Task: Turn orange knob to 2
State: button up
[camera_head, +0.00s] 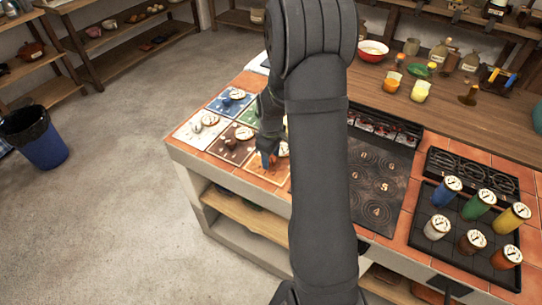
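The orange panel (258,173) lies on the left part of the counter, at the front right of a group of coloured panels. A round white dial (284,149) shows near its back right corner. Something orange-red, likely the orange knob (265,160), shows at the fingertips of my gripper (267,150). My gripper points down over this panel. My arm hides part of the panel, and the knob's setting is too small to read. I cannot tell whether the fingers are closed on the knob.
Blue (231,100), white (201,131) and brown (232,144) panels with dials and knobs surround it. A dark cooktop (378,180) lies to the right, then a black tray (408,262) of coloured canisters. Bowls and jars stand behind.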

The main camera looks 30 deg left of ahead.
aim_at(271, 158)
dwell(0.3)
notch_tip(271, 158, up, 17)
jog(key=shift+r, duration=0.2)
dwell(0.7)
notch_tip(271, 158, down, 18)
jog(key=shift+r, duration=0.2)
dwell(0.3)
jog(key=shift+r, duration=0.1)
